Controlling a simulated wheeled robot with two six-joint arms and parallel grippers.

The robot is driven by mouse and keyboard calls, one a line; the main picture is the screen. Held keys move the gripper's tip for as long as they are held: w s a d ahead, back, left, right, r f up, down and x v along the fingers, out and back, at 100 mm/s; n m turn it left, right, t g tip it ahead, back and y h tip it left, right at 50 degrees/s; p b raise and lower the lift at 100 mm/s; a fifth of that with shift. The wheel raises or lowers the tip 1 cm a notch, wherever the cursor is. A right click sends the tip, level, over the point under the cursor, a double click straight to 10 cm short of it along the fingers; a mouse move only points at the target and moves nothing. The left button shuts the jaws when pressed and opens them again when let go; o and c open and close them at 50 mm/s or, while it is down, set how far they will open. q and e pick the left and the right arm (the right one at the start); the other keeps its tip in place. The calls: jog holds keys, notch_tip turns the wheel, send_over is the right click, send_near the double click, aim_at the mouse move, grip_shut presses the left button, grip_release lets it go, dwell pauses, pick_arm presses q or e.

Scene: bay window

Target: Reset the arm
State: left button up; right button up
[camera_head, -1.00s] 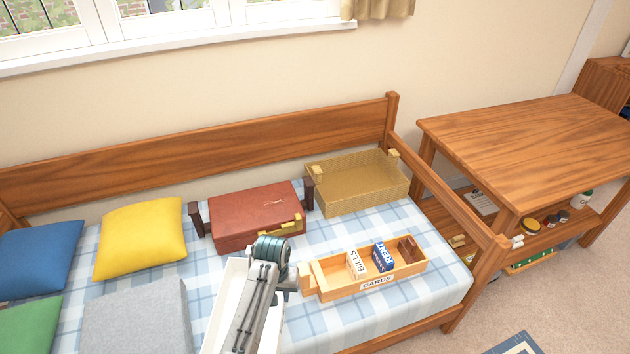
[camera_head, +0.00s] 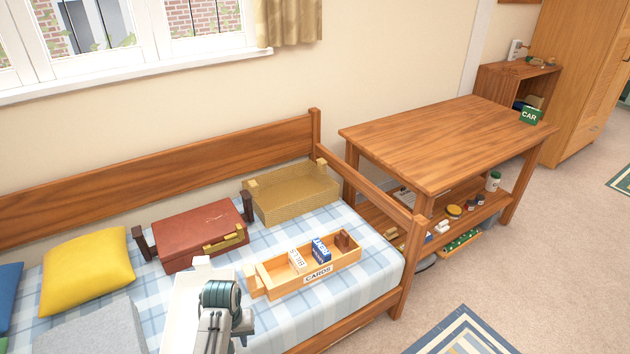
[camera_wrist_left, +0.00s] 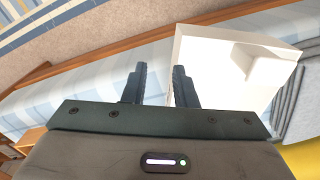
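My left arm comes up from the bottom edge in the head view, in front of a white tray (camera_head: 180,318) on the bed. My left gripper's fingers (camera_wrist_left: 160,72) show in the left wrist view. They stand apart with nothing between them. The white tray (camera_wrist_left: 212,75) lies beyond and to the right of the fingers there, not touching them as far as I can see. My right gripper is in neither view.
The bed holds a red suitcase (camera_head: 190,240), a wicker tray (camera_head: 290,198), a wooden card box (camera_head: 280,283), a yellow cushion (camera_head: 85,272) and a grey cushion (camera_head: 100,330). A wooden table (camera_head: 440,140) stands right of the bed. Carpet right of the bed is mostly open.

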pick_arm(q)
jog(key=s+a+r+m+t, duration=0.15)
jog(key=s+r, duration=0.25)
jog(key=s, duration=0.5)
jog(key=s+a+r+t, duration=0.1)
jog(key=s+a+r, duration=0.2)
jog(key=s, duration=0.5)
jog(key=s+a+r+m+t, duration=0.15)
jog(key=s+r, duration=0.25)
jog(key=s, duration=0.5)
notch_tip(320, 180, down, 23)
jog(key=w+a+g+y, duration=0.1)
jog(key=w+a, duration=0.1)
jog(key=a, duration=0.1)
jog(key=s+f, duration=0.6)
jog(key=f, duration=0.4)
jog(key=s+a+f+g, duration=0.1)
jog(key=s+f, duration=0.5)
jog(key=f, duration=0.5)
jog(key=shift+a+f+n+g+p, duration=0.2)
jog(key=shift+a+n+g+p, duration=0.1)
jog(key=shift+n, duration=0.1)
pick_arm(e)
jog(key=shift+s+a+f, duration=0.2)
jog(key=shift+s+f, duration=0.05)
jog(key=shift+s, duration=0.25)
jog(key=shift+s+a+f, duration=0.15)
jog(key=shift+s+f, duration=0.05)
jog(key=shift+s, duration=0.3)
